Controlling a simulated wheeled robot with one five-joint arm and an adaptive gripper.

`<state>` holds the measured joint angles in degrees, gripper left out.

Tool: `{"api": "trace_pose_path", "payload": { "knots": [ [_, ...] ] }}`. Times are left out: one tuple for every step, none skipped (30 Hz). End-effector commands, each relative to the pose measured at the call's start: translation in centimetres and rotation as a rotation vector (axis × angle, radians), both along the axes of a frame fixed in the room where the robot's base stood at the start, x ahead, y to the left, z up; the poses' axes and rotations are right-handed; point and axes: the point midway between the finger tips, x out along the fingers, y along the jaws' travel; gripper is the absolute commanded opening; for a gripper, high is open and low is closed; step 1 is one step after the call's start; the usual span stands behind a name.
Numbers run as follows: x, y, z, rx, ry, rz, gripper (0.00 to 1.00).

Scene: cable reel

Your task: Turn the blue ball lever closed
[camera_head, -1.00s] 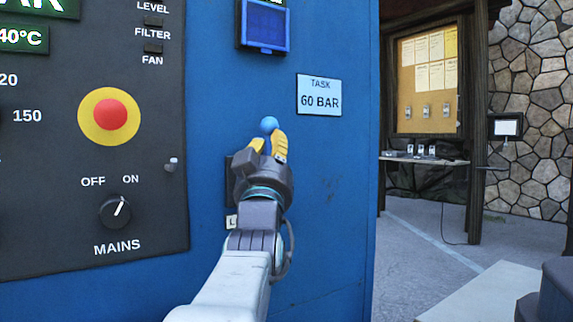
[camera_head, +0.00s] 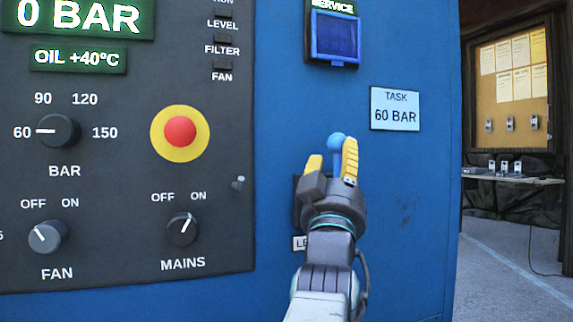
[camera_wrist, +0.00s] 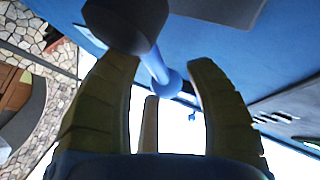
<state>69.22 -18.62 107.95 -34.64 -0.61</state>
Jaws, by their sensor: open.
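The blue ball (camera_head: 337,141) of the lever stands in front of the blue cabinet, below the task sign. My gripper (camera_head: 331,164) points upward along the cabinet with its two yellow fingers apart. The ball shows just above and between the fingertips. In the wrist view, the ball (camera_wrist: 171,82) and its blue stem lie between my fingers (camera_wrist: 165,85), with a gap on each side. The stem runs up to a dark hub at the picture's top. My gripper hides the lever's lower part and most of the dark plate behind it in the head view.
The dark control panel (camera_head: 120,240) with knobs and a red stop button (camera_head: 180,132) is to the left. The service box (camera_head: 334,38) is above. Open floor (camera_head: 500,250) lies right of the cabinet.

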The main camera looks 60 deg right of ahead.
Motion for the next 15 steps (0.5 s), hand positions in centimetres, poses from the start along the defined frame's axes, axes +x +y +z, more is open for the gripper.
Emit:
{"api": "trace_pose_path", "payload": {
  "knots": [
    [0.0, 0.0, -0.1, 0.002, 0.001, 0.000, 0.49],
    [0.0, -0.1, -0.1, 0.002, 0.000, -0.001, 0.49],
    [0.0, -0.1, -0.1, 0.003, 0.001, -0.001, 0.49],
    [0.0, -0.1, -0.1, 0.004, 0.002, -0.001, 0.49],
    [0.0, -0.1, -0.1, 0.004, 0.002, -0.001, 0.49],
    [0.0, -0.1, -0.1, 0.004, 0.002, -0.001, 0.49],
    [0.0, -0.1, -0.1, 0.004, 0.002, -0.001, 0.49],
    [0.0, -0.1, 0.0, 0.005, 0.002, -0.001, 0.49],
    [0.0, -0.1, 0.2, 0.005, 0.002, -0.001, 0.49],
    [0.0, -0.2, 0.4, 0.005, 0.002, -0.001, 0.49],
    [0.0, -0.1, 0.7, 0.004, 0.002, -0.001, 0.49],
    [0.0, -0.2, 1.0, 0.003, 0.001, -0.001, 0.49],
    [0.0, -0.2, 1.4, 0.003, 0.001, -0.001, 0.49],
    [0.0, -0.1, 1.7, 0.002, 0.001, -0.001, 0.49],
    [0.0, -0.1, 2.3, 0.002, 0.001, -0.001, 0.49]
  ]
}}
